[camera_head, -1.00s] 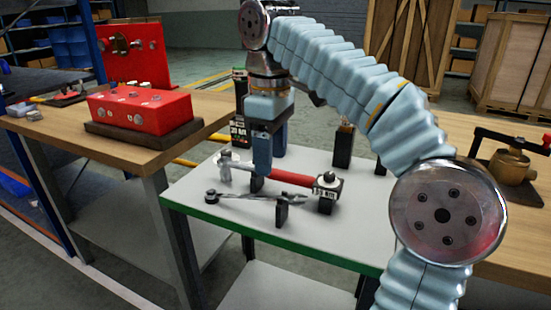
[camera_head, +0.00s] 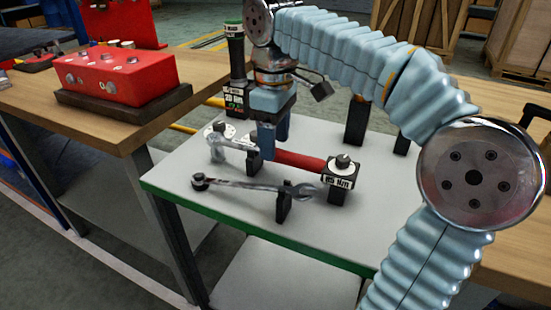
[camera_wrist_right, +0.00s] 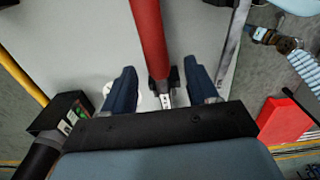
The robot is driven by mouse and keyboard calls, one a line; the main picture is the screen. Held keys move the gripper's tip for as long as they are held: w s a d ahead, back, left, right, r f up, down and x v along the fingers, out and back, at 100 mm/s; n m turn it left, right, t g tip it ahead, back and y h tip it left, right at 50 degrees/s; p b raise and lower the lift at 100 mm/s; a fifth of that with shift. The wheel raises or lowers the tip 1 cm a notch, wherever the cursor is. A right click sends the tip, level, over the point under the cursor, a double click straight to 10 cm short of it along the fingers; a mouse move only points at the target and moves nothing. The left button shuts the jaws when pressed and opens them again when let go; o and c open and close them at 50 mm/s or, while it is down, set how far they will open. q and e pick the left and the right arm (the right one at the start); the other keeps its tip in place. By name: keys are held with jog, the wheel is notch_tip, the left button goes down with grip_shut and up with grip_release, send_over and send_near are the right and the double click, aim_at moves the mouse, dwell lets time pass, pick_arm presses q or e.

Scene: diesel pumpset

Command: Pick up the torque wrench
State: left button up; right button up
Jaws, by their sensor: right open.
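The torque wrench has a red handle (camera_head: 300,160) and a silver head at its left end. It lies on black supports on a grey-topped table (camera_head: 190,182). My right gripper (camera_head: 267,150) points down at the wrench where the handle meets the silver shaft. In the right wrist view, its two blue fingers (camera_wrist_right: 159,72) are open, one on each side of the torque wrench (camera_wrist_right: 150,35). I cannot tell whether the fingers touch it.
A combination spanner (camera_head: 245,186) lies close in front of the wrench on black supports. A black post with a green top (camera_head: 235,75) stands behind it. A red block (camera_head: 122,76) sits on the wooden bench at left. The table's front is clear.

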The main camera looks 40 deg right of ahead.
aim_at(276, 163)
notch_tip(276, 163, down, 5)
jog(key=shift+d+f+b, duration=0.1)
jog(key=shift+d+b, duration=0.05)
jog(key=shift+b, duration=0.2)
grip_shut()
